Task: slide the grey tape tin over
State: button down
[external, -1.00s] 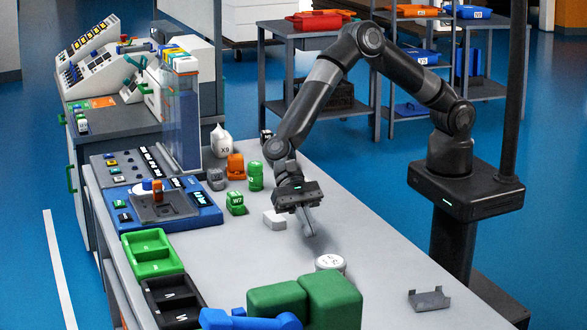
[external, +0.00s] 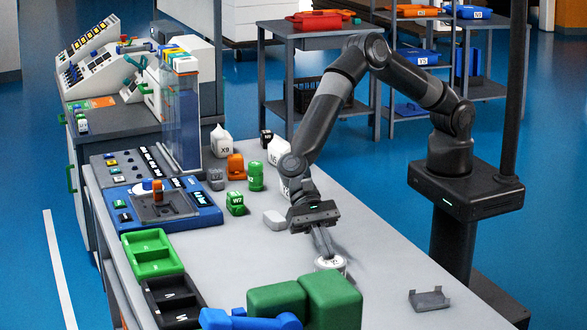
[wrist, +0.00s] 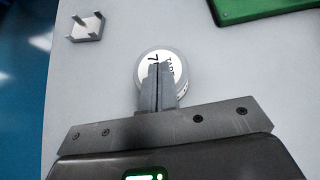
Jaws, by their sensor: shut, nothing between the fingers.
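The grey tape tin (external: 331,264) is a low round tin with a white, lettered lid, standing on the grey table behind the green blocks. It also shows in the wrist view (wrist: 150,62), with the fingers covering part of its lid. My gripper (external: 329,252) is shut and empty, pointing down with its fingertips at the tin. In the wrist view the closed fingers (wrist: 158,72) overlap the lid; I cannot tell whether they touch it.
Large green blocks (external: 331,300) stand close in front of the tin. A grey bracket (external: 429,299) lies to the right, and a pale grey block (external: 275,220) to the left. Green (external: 152,266) and black (external: 160,292) bins line the left edge. Bare table (external: 385,265) lies right of the tin.

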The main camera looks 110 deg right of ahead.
jog(key=d, duration=1.4)
jog(key=d+f, duration=0.1)
jog(key=d, duration=0.6)
jog(key=shift+s+f, duration=0.1)
jog(key=shift+s, duration=0.05)
jog(key=shift+a+r, duration=0.1)
jog(key=shift+r, duration=0.65)
jog(key=d, duration=1.2)
jog(key=shift+r, duration=0.25)
jog(key=s+d+r+n+t+h, duration=0.15)
jog(key=s+r+n+h, duration=0.45)
jog(key=s+r, duration=0.65)
jog(key=s+d+r+n+t+h, duration=0.1)
jog(key=s+d+r+n+h, duration=0.15)
jog(key=s+r+n, duration=0.9)
jog(key=s+d+t+h, duration=0.1)
jog(key=s, duration=0.6)
jog(key=s+d+f+t+h, duration=0.1)
jog(key=s+d+t, duration=0.1)
jog(key=s, duration=0.6)
jog(key=shift+d+f+h, duration=0.3)
jog(key=shift+h, duration=0.05)
